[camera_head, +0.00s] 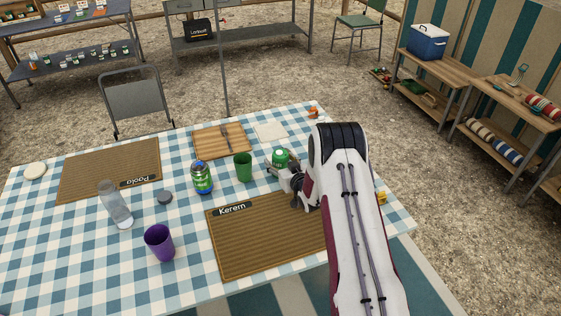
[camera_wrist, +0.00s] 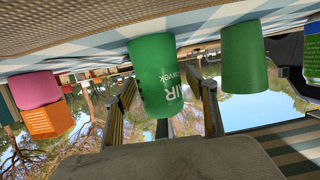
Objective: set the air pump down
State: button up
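The air pump, a small green cylinder (camera_head: 280,156) with white "AIR" lettering, is upright on the checked tablecloth (camera_head: 80,240), beyond the Kerem placemat. In the wrist view, which is upside down, the pump (camera_wrist: 155,62) meets the cloth with its base. My gripper (camera_head: 283,172) is low at the table, with its fingers spread to either side of the pump. In the wrist view my gripper (camera_wrist: 166,95) shows a clear gap between the right finger and the pump. Whether the left finger touches it is hard to tell.
A green cup (camera_head: 243,167) stands just left of the pump, with a blue-and-green jar (camera_head: 201,178) farther left. The Kerem placemat (camera_head: 260,240) lies in front. A wooden board (camera_head: 215,137) and a napkin (camera_head: 270,131) lie behind. A clear glass (camera_head: 115,205) and a purple cup (camera_head: 160,242) stand left.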

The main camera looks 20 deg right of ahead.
jog(key=shift+r, duration=0.15)
jog(key=shift+s+r, duration=0.1)
jog(key=shift+s, duration=0.15)
jog(key=shift+v, duration=5.7)
jog(key=shift+d, duration=0.1)
jog(key=shift+r, duration=0.1)
